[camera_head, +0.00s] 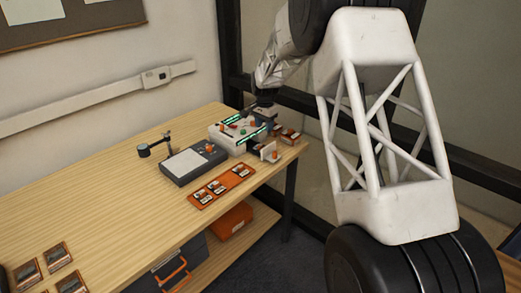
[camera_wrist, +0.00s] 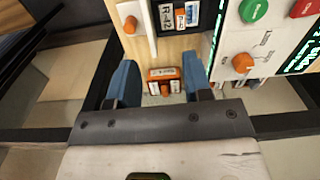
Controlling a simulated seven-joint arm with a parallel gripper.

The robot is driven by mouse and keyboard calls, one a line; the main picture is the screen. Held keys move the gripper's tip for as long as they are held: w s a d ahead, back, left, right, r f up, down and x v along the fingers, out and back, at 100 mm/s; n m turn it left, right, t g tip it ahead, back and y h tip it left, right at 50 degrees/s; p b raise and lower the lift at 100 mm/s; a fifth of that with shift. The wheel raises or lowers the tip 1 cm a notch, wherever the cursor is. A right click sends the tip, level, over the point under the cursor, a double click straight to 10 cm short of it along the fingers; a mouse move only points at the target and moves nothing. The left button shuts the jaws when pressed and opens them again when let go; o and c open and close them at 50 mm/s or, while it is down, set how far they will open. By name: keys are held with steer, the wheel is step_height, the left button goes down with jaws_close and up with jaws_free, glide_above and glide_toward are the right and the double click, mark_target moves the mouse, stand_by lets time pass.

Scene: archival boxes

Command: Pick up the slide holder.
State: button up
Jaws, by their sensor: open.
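In the wrist view, a small orange holder with a white label (camera_wrist: 164,74) lies on the wooden table between my two blue fingers; I take it to be the slide holder. My gripper (camera_wrist: 158,82) is open, with a finger on each side of it and a gap visible at both sides. I cannot tell how far above it the fingertips are. In the head view, my gripper (camera_head: 264,110) is over the far right end of the table, by the white button box, partly hidden. Small orange pieces (camera_head: 289,134) show just right of it.
A white box with coloured buttons (camera_head: 228,139) stands close to my gripper; its panel (camera_wrist: 255,45) fills the wrist view's upper right. A white upright with an orange knob (camera_head: 269,152) is nearby. A grey device (camera_head: 190,164) and an orange tray (camera_head: 221,188) lie nearer.

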mark_target(261, 144)
steer(key=shift+m, duration=0.3)
steer(key=w+f, duration=0.1)
steer(key=f, duration=0.1)
steer(key=w+a+f, duration=0.1)
steer(key=w+f, duration=0.1)
steer(key=shift+a, duration=0.2)
steer(key=shift+f, duration=1.25)
steer(key=shift+f, duration=0.1)
steer(key=shift+w+d+f, duration=0.1)
steer(key=shift+f, duration=1.15)
steer(key=shift+w+f, duration=0.1)
steer(key=shift+f, duration=1.15)
steer(key=shift+c, duration=0.3)
jaws_close()
